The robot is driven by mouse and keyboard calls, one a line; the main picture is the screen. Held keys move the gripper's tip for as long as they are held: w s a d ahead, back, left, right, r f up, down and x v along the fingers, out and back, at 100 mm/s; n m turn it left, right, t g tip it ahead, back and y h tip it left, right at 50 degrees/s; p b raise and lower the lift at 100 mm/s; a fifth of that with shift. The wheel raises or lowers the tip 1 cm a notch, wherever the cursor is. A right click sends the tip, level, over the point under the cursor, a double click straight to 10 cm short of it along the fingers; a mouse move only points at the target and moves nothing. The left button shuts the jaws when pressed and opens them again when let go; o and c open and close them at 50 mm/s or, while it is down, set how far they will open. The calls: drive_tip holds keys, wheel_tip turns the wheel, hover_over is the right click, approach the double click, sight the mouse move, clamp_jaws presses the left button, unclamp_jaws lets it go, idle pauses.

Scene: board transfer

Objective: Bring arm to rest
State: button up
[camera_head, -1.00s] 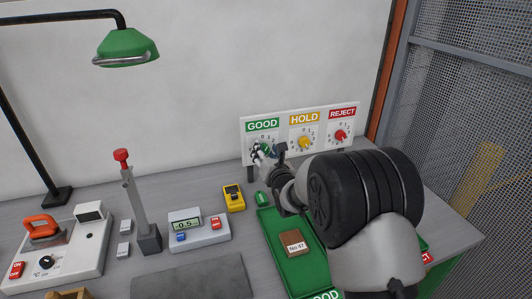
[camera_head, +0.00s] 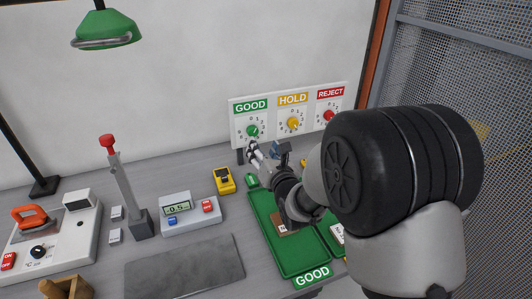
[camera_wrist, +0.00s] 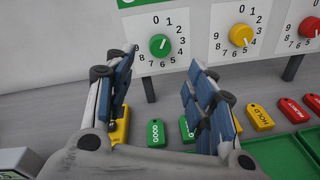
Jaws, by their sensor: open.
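My gripper (camera_head: 268,151) is open and empty, just in front of and below the GOOD panel's green dial (camera_head: 252,131). In the wrist view, the two blue-padded fingers of my gripper (camera_wrist: 160,72) are spread wide. The green dial (camera_wrist: 159,45) shows between and beyond them, with no finger touching it. My arm reaches over the green GOOD tray (camera_head: 292,263). A brown board (camera_head: 283,229) lies in this tray, partly hidden by my wrist.
The yellow HOLD dial (camera_head: 293,123) and red REJECT dial (camera_head: 328,116) stand to the right. Green GOOD tags (camera_wrist: 156,134), yellow HOLD tags (camera_wrist: 260,117) and red REJECT tags (camera_wrist: 293,111) lie below. A red-topped post (camera_head: 122,190) and yellow meter (camera_head: 223,181) stand left.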

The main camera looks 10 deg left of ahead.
drive_tip(key=shift+v, duration=0.9)
drive_tip(key=s+d+r+m+g+h, duration=0.2)
drive_tip(key=s+d+r+m+h, duration=0.1)
drive_tip(key=s+d+m, duration=0.55)
drive_tip(key=s+d+r+m+g+h, duration=0.3)
drive_tip(key=s+d+m, duration=0.2)
drive_tip(key=d+m, duration=0.55)
drive_tip(key=s+d+f+m+g, duration=0.1)
drive_tip(key=s+d+m+g, duration=0.1)
drive_tip(key=s+m, duration=0.7)
drive_tip(key=s+d+f+m+g+h, duration=0.1)
drive_tip(key=s+d+m+g, duration=0.2)
drive_tip(key=s+m, duration=0.6)
drive_tip(key=s, duration=0.5)
drive_tip(key=shift+s+f+h, duration=0.25)
drive_tip(key=shift+s+h, duration=0.05)
